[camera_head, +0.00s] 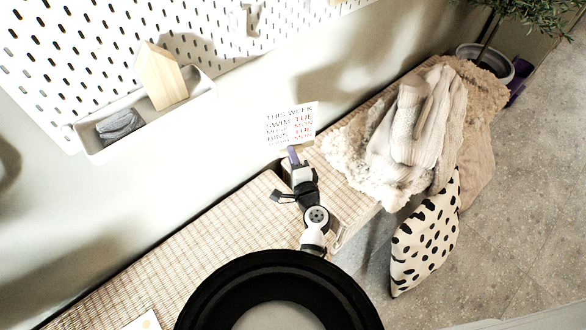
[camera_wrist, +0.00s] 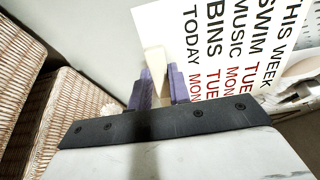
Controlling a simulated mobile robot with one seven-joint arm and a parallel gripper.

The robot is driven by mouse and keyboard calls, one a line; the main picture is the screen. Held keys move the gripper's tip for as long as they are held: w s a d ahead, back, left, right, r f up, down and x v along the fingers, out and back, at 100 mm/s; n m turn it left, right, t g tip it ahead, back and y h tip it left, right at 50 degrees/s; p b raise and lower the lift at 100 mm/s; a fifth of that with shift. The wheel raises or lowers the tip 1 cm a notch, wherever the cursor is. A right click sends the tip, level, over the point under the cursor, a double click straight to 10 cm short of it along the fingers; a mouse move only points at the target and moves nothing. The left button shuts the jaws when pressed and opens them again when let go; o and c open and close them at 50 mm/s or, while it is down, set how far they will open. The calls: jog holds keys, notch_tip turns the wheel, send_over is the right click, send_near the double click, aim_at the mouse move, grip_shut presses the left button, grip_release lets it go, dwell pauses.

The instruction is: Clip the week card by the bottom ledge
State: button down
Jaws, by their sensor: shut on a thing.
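The week card (camera_head: 291,124) is white with black and red writing and stands against the wall above the woven benches. In the wrist view the card (camera_wrist: 180,20) appears turned, with its bottom edge towards the left. My gripper (camera_head: 293,155) is just below the card. In the wrist view its purple fingertips (camera_wrist: 162,88) are shut on a small cream, clip-like piece (camera_wrist: 154,61). This piece overlaps the card's bottom edge in the picture; I cannot tell whether it grips or touches the card. No separate ledge can be made out there.
A woven bench (camera_head: 190,250) runs along the wall. Pale knitted clothing (camera_head: 420,125) and fleece lie to the right, with a spotted cushion (camera_head: 425,235) below. A white pegboard bin (camera_head: 190,112) holds a wooden house shape. A potted plant (camera_head: 487,62) stands at far right.

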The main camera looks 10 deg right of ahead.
jog(key=r+n+y, duration=0.1)
jog(key=r, duration=0.2)
jog(key=r+n+g+y, duration=0.1)
jog(key=r, duration=0.1)
jog(key=s+r+y, duration=0.1)
jog(key=r+y, duration=0.1)
jog(key=r, duration=0.1)
jog(key=shift+a+r+n, duration=0.35)
jog(key=shift+a+n, duration=0.05)
jog(key=s+r+y, duration=0.1)
jog(key=s+r+n+g+y, duration=0.1)
jog(key=r, duration=0.1)
jog(key=s+r+n+b, duration=0.1)
jog(key=shift+a+r+g+y, duration=0.3)
jog(key=shift+r+g+y, duration=0.1)
jog(key=p+x, duration=0.1)
jog(key=x, duration=1.1)
jog(key=shift+d+r+p, duration=0.1)
jog(key=shift+r+p, duration=1.35)
jog(key=shift+r, duration=0.3)
dwell(0.5)
jog(key=c, duration=1.2)
grip_release()
jog(key=shift+c, duration=0.2)
